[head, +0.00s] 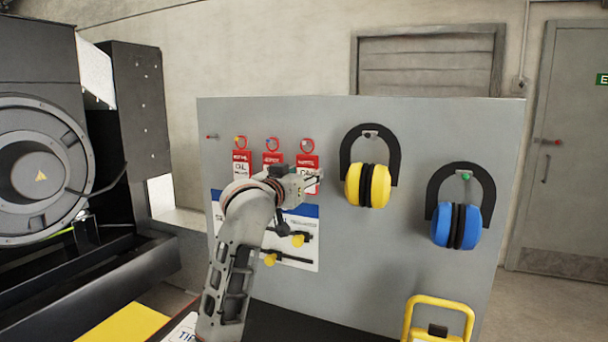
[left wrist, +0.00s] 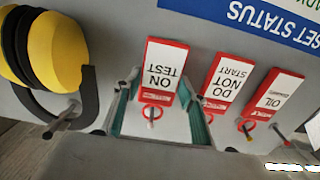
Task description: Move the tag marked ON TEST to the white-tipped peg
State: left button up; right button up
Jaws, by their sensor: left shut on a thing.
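The ON TEST tag (left wrist: 160,78) is a white card with a red border and a red ring. In the left wrist view, which is upside down, the ring is around a peg (left wrist: 151,118) whose tip colour I cannot tell for sure. My left gripper (left wrist: 159,84) has a finger along each side edge of this tag and is shut on it. In the head view the left gripper (head: 314,182) is at the rightmost red tag (head: 307,161), partly covering it. The DO NOT START tag (left wrist: 221,85) and an OIL tag (left wrist: 272,95) hang beside it. My right gripper is not in view.
Yellow ear defenders (head: 367,186) and blue ear defenders (head: 457,225) hang on the grey board (head: 330,120) to the right. A bare red-tipped peg (head: 211,136) is at the board's left. A yellow frame (head: 438,303) stands in front, low right. A genset (head: 40,170) is at left.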

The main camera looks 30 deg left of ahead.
pick_arm(q)
jog(key=o, duration=1.1)
jog(key=shift+c, duration=0.2)
jog(key=shift+s, duration=0.15)
jog(key=s, duration=1.1)
jog(key=shift+s+d, duration=0.35)
jog(key=shift+s, duration=0.05)
